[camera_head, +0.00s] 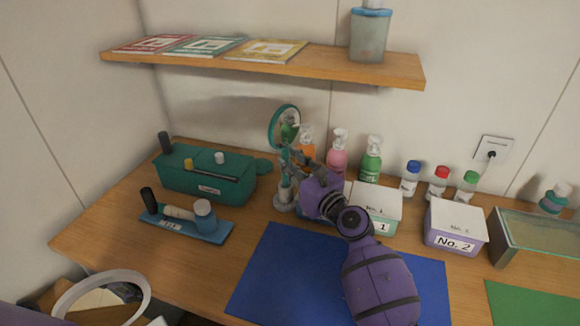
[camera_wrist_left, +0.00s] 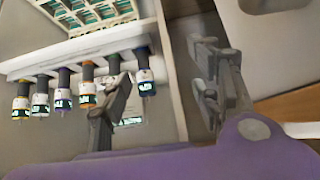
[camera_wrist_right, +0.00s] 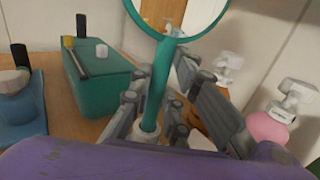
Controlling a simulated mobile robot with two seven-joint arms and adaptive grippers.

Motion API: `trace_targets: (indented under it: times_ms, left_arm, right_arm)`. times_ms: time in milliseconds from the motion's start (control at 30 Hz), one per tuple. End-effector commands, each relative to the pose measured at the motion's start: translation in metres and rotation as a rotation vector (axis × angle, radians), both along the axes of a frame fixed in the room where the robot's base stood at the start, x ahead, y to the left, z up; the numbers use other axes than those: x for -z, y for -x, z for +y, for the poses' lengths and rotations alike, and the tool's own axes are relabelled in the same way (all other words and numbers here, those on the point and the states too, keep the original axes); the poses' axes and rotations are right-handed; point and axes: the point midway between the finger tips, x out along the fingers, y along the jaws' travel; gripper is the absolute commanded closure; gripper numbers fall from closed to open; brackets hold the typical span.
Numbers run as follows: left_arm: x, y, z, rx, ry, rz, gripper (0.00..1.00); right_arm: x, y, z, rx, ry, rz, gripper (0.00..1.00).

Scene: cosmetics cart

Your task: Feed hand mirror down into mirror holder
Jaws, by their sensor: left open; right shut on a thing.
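The teal hand mirror (camera_head: 284,127) stands upright, its round head high and its handle down. My right gripper (camera_head: 292,158) is shut on the handle; in the right wrist view the fingers (camera_wrist_right: 165,112) lie on both sides of the teal handle (camera_wrist_right: 158,85). The white mirror holder (camera_head: 285,200) stands on the table directly below. In the right wrist view the handle's lower end meets the holder's white rim (camera_wrist_right: 148,130); how deep it sits is hidden. My left gripper (camera_wrist_left: 165,92) is open and empty, away from the table.
A teal case (camera_head: 190,182) and a blue brush tray (camera_head: 190,228) lie left of the holder. Pink and green pump bottles (camera_head: 371,160) and the No. 1 box (camera_head: 378,205) are to the right. A shelf (camera_head: 330,68) hangs above. A bottle rack (camera_wrist_left: 75,60) faces my left gripper.

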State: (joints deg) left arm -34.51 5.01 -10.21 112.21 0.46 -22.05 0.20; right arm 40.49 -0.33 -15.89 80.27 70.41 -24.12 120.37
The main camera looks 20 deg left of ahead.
Motion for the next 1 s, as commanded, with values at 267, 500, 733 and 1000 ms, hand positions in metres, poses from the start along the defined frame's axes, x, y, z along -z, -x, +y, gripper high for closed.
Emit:
trace_targets:
  times_ms: [267,500,733,1000]
  left_arm:
    - [-0.002,-0.004,0.001,0.006,-0.004,-0.007,0.43]
    - [-0.004,-0.010,0.000,0.008,-0.003,-0.017,0.43]
    - [-0.007,-0.013,-0.002,0.003,0.002,-0.024,0.43]
    - [-0.006,-0.009,-0.003,-0.004,0.007,-0.017,0.43]
  right_arm:
    - [-0.002,0.000,0.000,0.000,-0.001,0.000,1.00]
    - [-0.002,0.000,0.000,0.000,-0.001,-0.001,1.00]
    - [-0.003,0.000,0.000,0.000,-0.003,0.000,1.00]
    - [-0.002,0.000,0.000,0.000,-0.001,0.000,1.00]
